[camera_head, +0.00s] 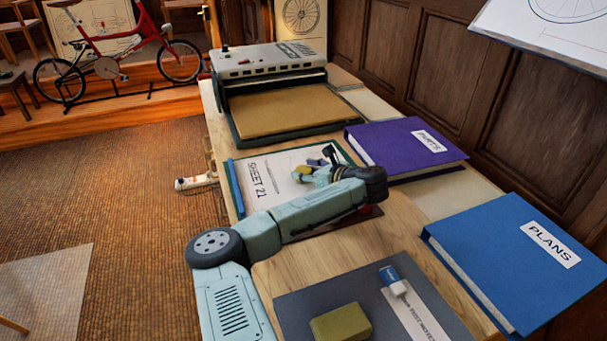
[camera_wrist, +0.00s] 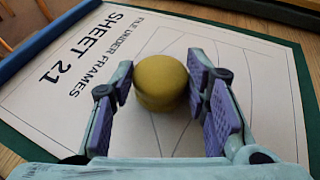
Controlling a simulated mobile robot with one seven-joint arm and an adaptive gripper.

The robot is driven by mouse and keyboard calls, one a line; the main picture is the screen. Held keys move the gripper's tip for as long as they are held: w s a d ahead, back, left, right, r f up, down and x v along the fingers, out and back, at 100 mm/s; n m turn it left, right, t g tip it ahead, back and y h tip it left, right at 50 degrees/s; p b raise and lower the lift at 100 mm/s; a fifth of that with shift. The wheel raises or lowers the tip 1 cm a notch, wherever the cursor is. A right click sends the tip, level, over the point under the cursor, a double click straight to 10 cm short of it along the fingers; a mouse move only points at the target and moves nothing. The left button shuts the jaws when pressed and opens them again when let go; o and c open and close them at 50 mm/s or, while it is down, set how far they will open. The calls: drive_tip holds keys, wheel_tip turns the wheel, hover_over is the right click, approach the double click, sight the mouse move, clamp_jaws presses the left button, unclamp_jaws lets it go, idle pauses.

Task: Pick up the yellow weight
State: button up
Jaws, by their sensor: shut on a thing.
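The yellow weight (camera_wrist: 161,84) is a short rounded cylinder, seen from above in the wrist view between my finger pads. In the head view the weight (camera_head: 303,172) shows as a small yellow patch, partly hidden by my fingers. My gripper (camera_wrist: 160,74) is shut on it, one finger on each side. In the head view my gripper (camera_head: 319,172) is over the white sheet marked SHEET 21 (camera_head: 262,178). Whether the weight touches the sheet or is just above it, I cannot tell.
A purple PARTS binder (camera_head: 390,150) lies right of my gripper, and a blue PLANS binder (camera_head: 500,255) nearer. A machine (camera_head: 268,60) stands at the back. A dark mat (camera_head: 300,295) holds a yellow-green block (camera_head: 341,323) and a blue-capped item (camera_head: 392,278).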

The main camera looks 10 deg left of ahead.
clamp_jaws()
idle(0.3)
